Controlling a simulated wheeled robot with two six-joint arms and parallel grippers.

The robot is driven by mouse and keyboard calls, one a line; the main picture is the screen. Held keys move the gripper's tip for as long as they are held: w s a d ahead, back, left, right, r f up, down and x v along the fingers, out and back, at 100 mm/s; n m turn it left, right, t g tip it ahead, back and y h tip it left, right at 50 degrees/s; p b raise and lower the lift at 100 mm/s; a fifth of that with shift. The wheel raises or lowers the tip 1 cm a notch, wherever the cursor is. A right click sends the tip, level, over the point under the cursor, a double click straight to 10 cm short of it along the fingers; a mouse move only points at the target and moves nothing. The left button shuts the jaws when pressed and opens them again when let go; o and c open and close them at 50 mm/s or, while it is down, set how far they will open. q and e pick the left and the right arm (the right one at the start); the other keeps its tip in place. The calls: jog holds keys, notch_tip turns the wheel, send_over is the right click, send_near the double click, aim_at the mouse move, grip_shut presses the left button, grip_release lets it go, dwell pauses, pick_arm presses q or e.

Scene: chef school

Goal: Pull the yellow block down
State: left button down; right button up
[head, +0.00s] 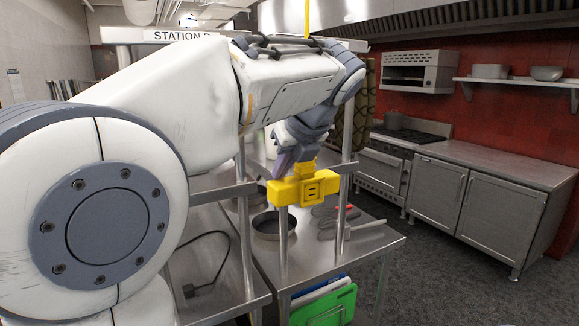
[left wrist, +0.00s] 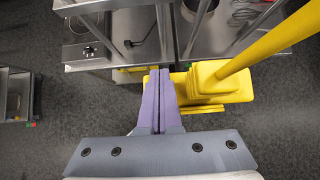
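The yellow block (head: 304,188) hangs in the air in front of a steel prep station, with a yellow cable (head: 307,16) above my arm. In the left wrist view the block (left wrist: 222,90) lies just beyond and right of the fingertips, and a thick yellow cord (left wrist: 268,43) runs up from it to the upper right. My left gripper (head: 281,168) is at the block's upper left side in the head view. Its purple fingers (left wrist: 159,75) are together, with nothing seen between them; they overlap the block in view, and I cannot tell whether they touch it. My right gripper is out of view.
The steel station's table (head: 372,239) and posts stand close behind the block. A dark round pan (head: 274,226) sits on it and a green board (head: 325,306) hangs below. Steel cabinets (head: 470,198) and a stove (head: 405,137) line the right wall, with open floor before them.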

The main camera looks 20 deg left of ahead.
pick_arm(q)
notch_tip(320, 180, down, 13)
jog(key=b, duration=0.8)
jog(key=shift+f, duration=0.15)
notch_tip(320, 180, down, 14)
jog(key=b, duration=0.9)
dwell(0.3)
jog(key=shift+f, duration=0.1)
dwell(0.3)
notch_tip(320, 180, up, 6)
jog(key=p, duration=0.6)
jog(key=s+d+r+p, duration=0.1)
jog(key=s+d+p, duration=0.1)
jog(key=s+d, duration=0.3)
jog(key=shift+d+r, duration=0.3)
jog(key=shift+d, duration=0.4)
